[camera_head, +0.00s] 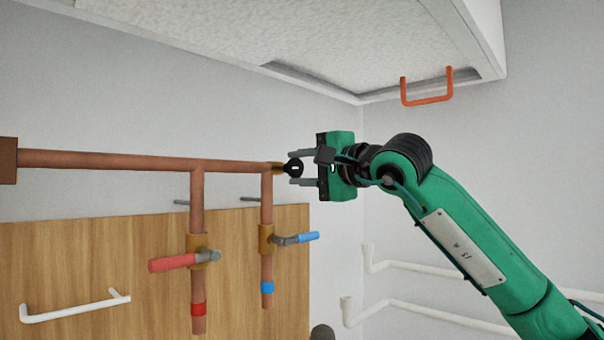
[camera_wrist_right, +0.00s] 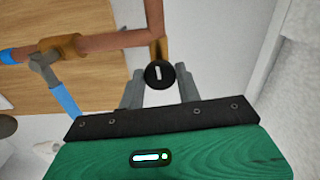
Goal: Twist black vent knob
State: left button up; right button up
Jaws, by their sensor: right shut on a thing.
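The black vent knob (camera_head: 296,168) sits at the right end of the horizontal copper pipe (camera_head: 120,161), on a short brass fitting (camera_head: 277,168). A pale slot mark shows on its face. My right gripper (camera_head: 293,168) reaches in from the right, with one finger above the knob and one below, shut on it. In the right wrist view the knob (camera_wrist_right: 160,75) lies between the two grey fingertips (camera_wrist_right: 160,80), its white mark nearly upright. My left gripper is not in view.
Below the pipe hang a red-handled valve (camera_head: 180,261) and a blue-handled valve (camera_head: 296,239), in front of a wooden panel (camera_head: 100,265). A ceiling hatch with an orange handle (camera_head: 427,98) is above. White pipes (camera_head: 430,313) run along the right wall.

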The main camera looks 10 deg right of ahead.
jog(key=n, duration=0.5)
jog(key=shift+n, duration=0.3)
jog(key=n, duration=0.5)
jog(key=shift+f, duration=0.1)
jog(key=shift+a+n, duration=0.1)
jog(key=shift+n, duration=0.2)
jog(key=o, duration=1)
